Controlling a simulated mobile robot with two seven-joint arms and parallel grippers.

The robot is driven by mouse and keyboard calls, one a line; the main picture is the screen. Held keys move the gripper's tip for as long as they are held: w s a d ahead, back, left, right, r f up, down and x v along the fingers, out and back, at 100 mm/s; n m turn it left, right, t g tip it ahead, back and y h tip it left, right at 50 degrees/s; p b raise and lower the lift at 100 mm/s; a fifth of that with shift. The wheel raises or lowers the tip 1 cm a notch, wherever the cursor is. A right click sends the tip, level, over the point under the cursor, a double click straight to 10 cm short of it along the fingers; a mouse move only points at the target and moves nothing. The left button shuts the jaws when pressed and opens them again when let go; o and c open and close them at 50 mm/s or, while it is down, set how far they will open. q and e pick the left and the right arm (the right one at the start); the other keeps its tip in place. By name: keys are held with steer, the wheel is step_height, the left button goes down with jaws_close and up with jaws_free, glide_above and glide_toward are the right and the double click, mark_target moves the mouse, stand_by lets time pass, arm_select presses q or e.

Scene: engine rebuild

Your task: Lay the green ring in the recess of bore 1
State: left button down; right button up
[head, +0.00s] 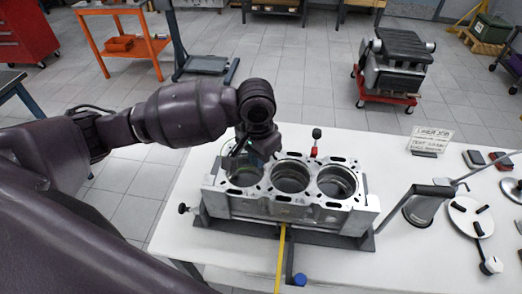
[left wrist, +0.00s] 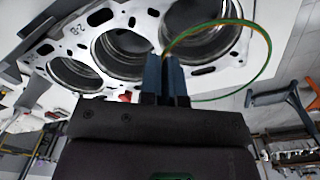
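My left gripper (head: 240,148) is over the left bore (head: 245,174) of the grey engine block (head: 300,208) in the head view. In the left wrist view its dark fingers (left wrist: 166,72) are shut on the edge of the thin green ring (left wrist: 268,62), which looks partly orange along its top. The ring stretches right from the fingertips, partly across the nearest bore (left wrist: 205,38) and partly past the block's edge. It appears apart from the deck, but its height is hard to tell. The number of each bore is not clearly readable. My right gripper is not in view.
The middle bore (head: 290,177) and right bore (head: 337,181) are open. A piston-ring tool (head: 421,207) and a round white plate (head: 468,217) stand right of the block. A yellow strip (head: 280,258) and blue-capped item (head: 300,279) lie in front.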

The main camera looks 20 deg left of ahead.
mark_target(260, 183)
arm_select(q)
steer(key=shift+g+h, duration=0.3)
steer(key=shift+h, duration=0.4)
steer(key=shift+a+f, duration=0.2)
steer(key=shift+f, duration=2.8)
steer(key=shift+f, duration=0.1)
steer(key=c, duration=1.2)
jaws_free()
steer(key=shift+c, duration=0.2)
steer(key=shift+r, duration=0.2)
steer(key=shift+r, duration=2.8)
